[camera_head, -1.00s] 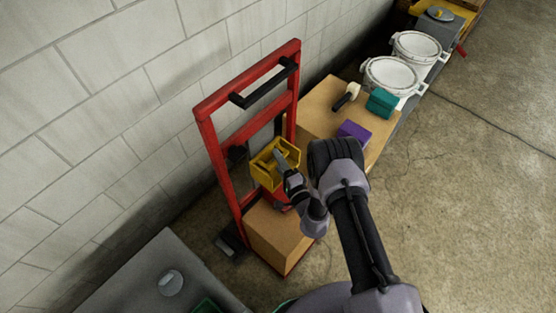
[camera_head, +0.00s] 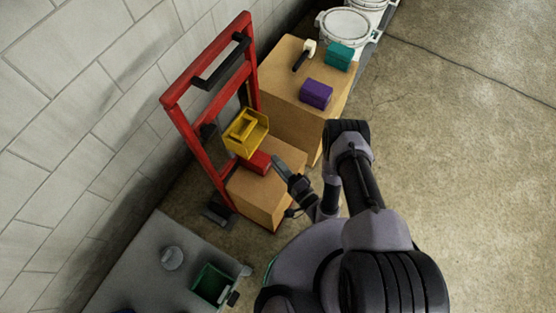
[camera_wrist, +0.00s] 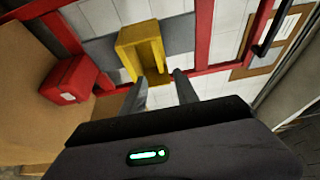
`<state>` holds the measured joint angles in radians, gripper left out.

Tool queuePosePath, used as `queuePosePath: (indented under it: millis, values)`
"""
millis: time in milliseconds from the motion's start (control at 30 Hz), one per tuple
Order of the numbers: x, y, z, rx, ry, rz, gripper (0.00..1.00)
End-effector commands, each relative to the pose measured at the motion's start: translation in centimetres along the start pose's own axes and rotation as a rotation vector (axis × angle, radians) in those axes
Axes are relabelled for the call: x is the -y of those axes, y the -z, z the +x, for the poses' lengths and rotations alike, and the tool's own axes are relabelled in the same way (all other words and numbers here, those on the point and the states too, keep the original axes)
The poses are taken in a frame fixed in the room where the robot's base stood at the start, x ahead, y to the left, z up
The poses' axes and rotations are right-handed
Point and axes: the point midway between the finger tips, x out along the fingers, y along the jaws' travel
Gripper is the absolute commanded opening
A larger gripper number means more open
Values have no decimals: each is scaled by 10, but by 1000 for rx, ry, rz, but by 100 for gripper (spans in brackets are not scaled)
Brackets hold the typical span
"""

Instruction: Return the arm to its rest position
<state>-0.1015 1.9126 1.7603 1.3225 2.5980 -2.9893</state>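My gripper (camera_head: 281,172) is empty in front of the red hand truck, apart from everything around it. In the wrist view its two fingers (camera_wrist: 162,88) are spread with nothing between them. My arm is bent, with its elbow to the right of the hand truck and over the floor.
A yellow bin (camera_head: 238,142) is at the red hand truck (camera_head: 181,118), with a red box (camera_head: 257,163) on a cardboard box (camera_head: 262,193) below. A grey surface (camera_head: 140,265) with a green bin (camera_head: 212,284) is lower left. Floor (camera_head: 460,170) on the right is clear.

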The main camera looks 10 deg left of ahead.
Motion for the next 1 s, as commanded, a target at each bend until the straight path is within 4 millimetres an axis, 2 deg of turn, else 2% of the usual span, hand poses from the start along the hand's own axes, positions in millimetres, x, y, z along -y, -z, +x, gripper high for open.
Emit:
queuePosePath:
  millis: [367, 467, 567, 600, 667, 700, 767, 800, 833, 900, 1000]
  values:
    - [-1, 0, 0, 1, 1, 0, 36]
    - [17, 2, 16, 50, 37, 24, 36]
    - [83, 0, 56, 244, 128, 103, 36]
    - [121, -5, 70, 368, 155, 140, 36]
    - [176, -20, 76, 563, 152, 179, 36]
    - [208, -30, 73, 685, 123, 192, 36]
    - [248, -47, 59, 850, 42, 188, 36]
    - [269, -56, 46, 942, -34, 171, 36]
    - [282, -63, 33, 999, -101, 151, 36]
    - [303, -75, -1, 1089, -287, 84, 36]
    - [313, -79, -53, 1088, -583, -52, 36]
